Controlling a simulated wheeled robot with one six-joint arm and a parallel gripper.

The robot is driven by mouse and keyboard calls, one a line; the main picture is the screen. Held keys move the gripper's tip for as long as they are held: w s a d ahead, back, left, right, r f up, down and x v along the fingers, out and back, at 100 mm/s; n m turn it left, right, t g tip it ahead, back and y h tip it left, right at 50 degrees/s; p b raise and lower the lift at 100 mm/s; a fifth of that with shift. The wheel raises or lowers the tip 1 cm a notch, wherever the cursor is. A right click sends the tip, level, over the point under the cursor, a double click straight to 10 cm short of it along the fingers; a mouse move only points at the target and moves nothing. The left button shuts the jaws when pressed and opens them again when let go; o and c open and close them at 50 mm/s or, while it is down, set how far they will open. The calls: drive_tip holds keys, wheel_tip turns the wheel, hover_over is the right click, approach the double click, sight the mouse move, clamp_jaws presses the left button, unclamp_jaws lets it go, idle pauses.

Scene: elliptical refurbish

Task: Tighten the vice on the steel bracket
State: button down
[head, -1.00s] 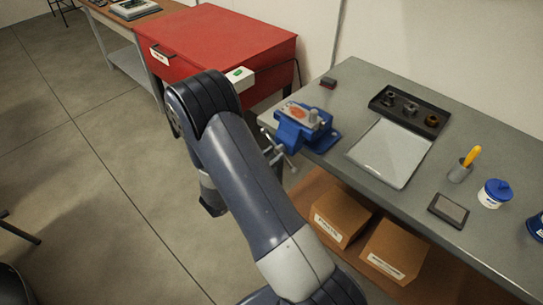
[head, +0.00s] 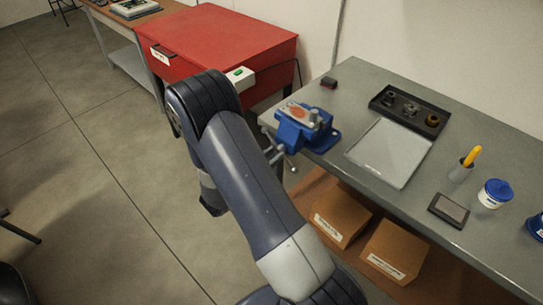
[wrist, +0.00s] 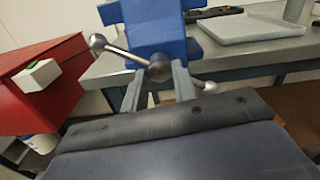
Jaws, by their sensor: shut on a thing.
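The blue vice (head: 292,135) is mounted at the left end of the grey workbench. The steel bracket (head: 312,113), a grey plate with a rust-orange patch, sits at the top of the vice between its jaws. The vice's steel handle bar (head: 280,157) hangs at its front; in the wrist view, the blue vice body (wrist: 157,30) is above the handle hub (wrist: 159,68), and the bar has a ball at each end. My gripper (wrist: 157,88) is shut on the handle at the hub, one finger each side.
On the bench (head: 350,82) are a black tray of parts (head: 420,103), a grey flat tray (head: 388,153), a cup with a yellow-handled tool (head: 460,171), a blue-lidded jar (head: 495,193) and a dark tablet (head: 449,210). Cardboard boxes (head: 395,250) are below. A red cabinet (head: 220,40) stands left.

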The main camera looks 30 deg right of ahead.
drive_tip(key=shift+r+n, duration=0.1)
drive_tip(key=shift+n, duration=0.4)
drive_tip(key=n+p, duration=0.1)
drive_tip(key=n, duration=0.3)
drive_tip(key=shift+p, duration=0.35)
drive_tip(key=n+p, duration=0.1)
drive_tip(key=n, duration=0.3)
drive_tip(key=shift+n+p, duration=0.3)
drive_tip(key=shift+p, duration=0.05)
drive_tip(key=n+p, duration=0.2)
drive_tip(key=n, duration=0.3)
drive_tip(key=shift+d, duration=0.1)
drive_tip(key=shift+n+p, duration=0.65)
drive_tip(key=shift+n, duration=1.75)
drive_tip(key=c, duration=1.1)
unclamp_jaws()
drive_tip(key=shift+c, duration=0.2)
